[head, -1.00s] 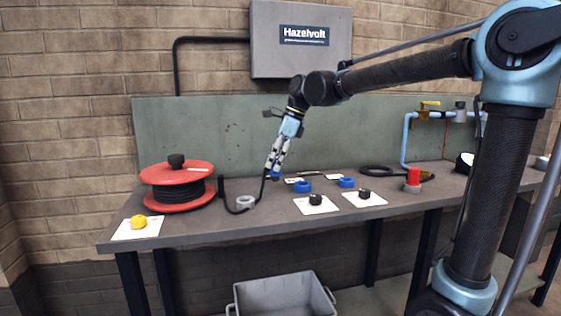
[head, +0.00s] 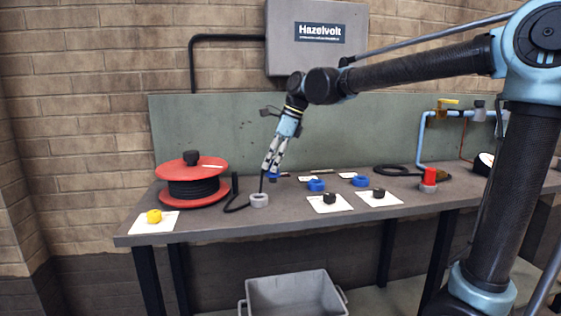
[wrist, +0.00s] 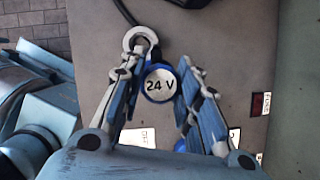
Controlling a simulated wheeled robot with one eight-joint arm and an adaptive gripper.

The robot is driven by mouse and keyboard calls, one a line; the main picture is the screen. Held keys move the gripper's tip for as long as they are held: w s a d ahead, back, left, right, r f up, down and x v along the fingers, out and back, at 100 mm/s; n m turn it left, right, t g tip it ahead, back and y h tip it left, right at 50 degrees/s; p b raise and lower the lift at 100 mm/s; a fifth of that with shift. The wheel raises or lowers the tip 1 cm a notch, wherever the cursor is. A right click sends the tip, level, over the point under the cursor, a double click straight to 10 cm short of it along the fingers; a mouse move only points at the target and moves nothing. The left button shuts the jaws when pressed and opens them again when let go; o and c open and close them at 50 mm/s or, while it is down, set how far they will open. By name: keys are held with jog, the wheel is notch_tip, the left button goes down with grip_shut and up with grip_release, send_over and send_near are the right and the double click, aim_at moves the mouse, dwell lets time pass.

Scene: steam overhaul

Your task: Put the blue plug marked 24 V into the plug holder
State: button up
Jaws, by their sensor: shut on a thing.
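My gripper (head: 267,172) is shut on the blue plug (wrist: 150,95), whose round white face reads 24 V in the wrist view. In the head view only a bit of blue shows at the fingertips, so how the plug sits in the jaws is partly hidden. A pale grey ring (head: 259,200), which looks like the plug holder, lies on the bench just below and left of the fingertips. The ring also shows in the wrist view (wrist: 129,37), partly behind the left finger. The plug appears apart from the ring, though its height above the bench is unclear.
A red cable reel (head: 190,164) stands left, with a black cable (head: 232,208) near the ring. A yellow knob (head: 154,216) is front left. A grey bin (head: 294,297) is below.

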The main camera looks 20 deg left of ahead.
jog(key=s+a, duration=0.1)
jog(key=s, duration=0.1)
jog(key=s+a, duration=0.2)
jog(key=shift+a, duration=0.1)
jog(key=shift+f, duration=2.9)
dwell(0.4)
jog(key=o, duration=1.2)
jog(key=shift+o, duration=0.2)
